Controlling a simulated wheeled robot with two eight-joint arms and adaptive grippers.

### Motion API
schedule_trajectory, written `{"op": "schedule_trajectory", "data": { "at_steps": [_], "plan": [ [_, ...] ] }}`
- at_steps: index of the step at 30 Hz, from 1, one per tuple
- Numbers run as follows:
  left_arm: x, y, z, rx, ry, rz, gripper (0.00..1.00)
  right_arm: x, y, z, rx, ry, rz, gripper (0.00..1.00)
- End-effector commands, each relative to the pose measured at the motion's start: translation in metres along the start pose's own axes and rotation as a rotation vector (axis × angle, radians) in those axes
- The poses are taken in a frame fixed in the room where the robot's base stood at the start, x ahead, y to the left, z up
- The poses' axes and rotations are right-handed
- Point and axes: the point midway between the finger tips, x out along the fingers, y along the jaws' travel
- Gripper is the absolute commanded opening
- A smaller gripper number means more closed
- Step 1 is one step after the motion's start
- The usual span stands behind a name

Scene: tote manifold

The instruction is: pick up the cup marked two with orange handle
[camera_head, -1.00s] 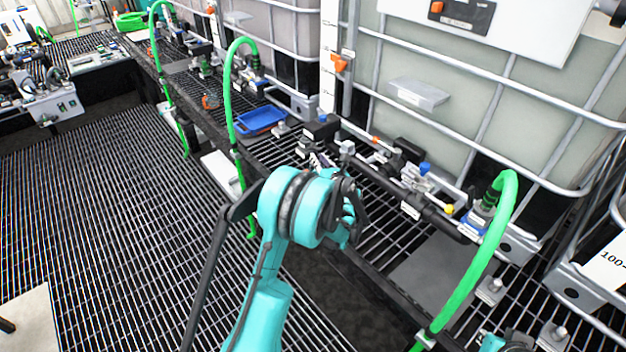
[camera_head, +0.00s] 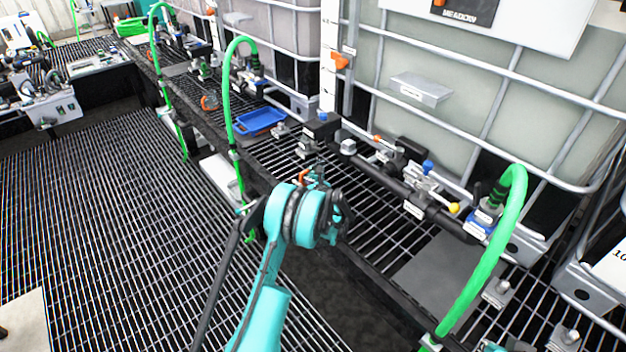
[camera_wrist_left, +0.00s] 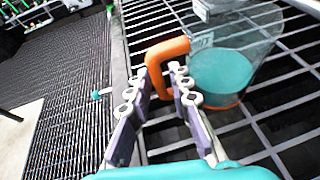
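A clear cup (camera_wrist_left: 235,55) holding teal liquid stands on the metal grating in the left wrist view. It has an orange handle (camera_wrist_left: 165,48) and a white label whose marking I cannot read. My left gripper (camera_wrist_left: 162,72) has its two fingers apart, one on each side of the handle. The handle's upright part lies near the left finger, with a gap to the right one; contact is unclear. In the head view the orange handle (camera_head: 303,176) shows just beyond my left wrist, with the cup mostly hidden. My right gripper is not in view.
A blue tray (camera_head: 260,118) lies on the grating bench behind left. A black pipe manifold with valves (camera_head: 425,190) runs to the right, before a large caged tote (camera_head: 480,75). A green hose (camera_head: 490,250) arches at the right. Another green hose (camera_head: 232,90) rises left of my arm.

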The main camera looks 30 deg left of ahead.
Motion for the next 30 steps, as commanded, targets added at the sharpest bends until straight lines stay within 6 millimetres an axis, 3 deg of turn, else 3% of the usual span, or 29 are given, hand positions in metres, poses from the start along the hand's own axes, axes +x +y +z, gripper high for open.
{"op": "schedule_trajectory", "data": {
  "at_steps": [4, 7, 20, 30],
  "plan": [
    [-0.001, 0.0, 0.001, 0.001, 0.0, -0.001, 0.2, -0.001, 0.0, -0.001, 0.0, 0.0, 0.0, 0.0],
    [-0.001, 0.0, 0.001, 0.001, 0.0, -0.001, 0.0, -0.001, 0.0, -0.001, 0.0, 0.0, 0.0, 0.0],
    [-0.002, 0.0, 0.004, 0.001, 0.0, 0.0, 0.0, -0.002, 0.0, -0.002, 0.0, 0.0, 0.0, 0.0],
    [-0.024, -0.001, 0.045, 0.002, 0.0, -0.002, 0.0, -0.022, 0.0, -0.016, 0.0, 0.0, 0.0, 0.0]
  ]
}}
